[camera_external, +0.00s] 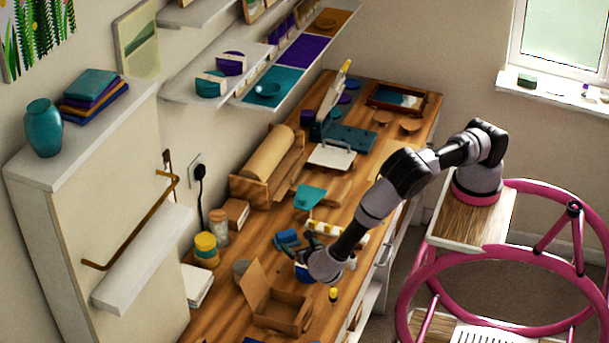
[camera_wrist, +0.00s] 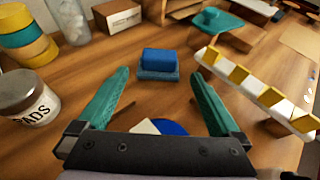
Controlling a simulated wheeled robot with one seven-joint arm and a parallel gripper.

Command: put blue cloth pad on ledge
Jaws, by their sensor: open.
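The blue cloth pad (camera_external: 287,238) lies on the wooden worktop, left of my gripper (camera_external: 303,248) in the external view. In the wrist view the blue pad (camera_wrist: 160,57) sits centrally ahead, with a duller blue layer under it. My gripper (camera_wrist: 160,75) has its teal fingers spread wide, one to each side of the pad's line, with nothing between them. The pad appears beyond the fingertips and apart from them. A white ledge (camera_external: 145,262) juts from the cabinet at the left, beneath a brass rail, and its visible top looks bare.
A striped yellow-and-white bar (camera_wrist: 255,92) lies close right of my gripper. A labelled jar (camera_wrist: 27,98) and stacked yellow-teal tubs (camera_wrist: 25,38) stand left. A blue-and-white round item (camera_wrist: 165,127) is under my gripper. An open cardboard box (camera_external: 275,305) stands at the worktop's near end.

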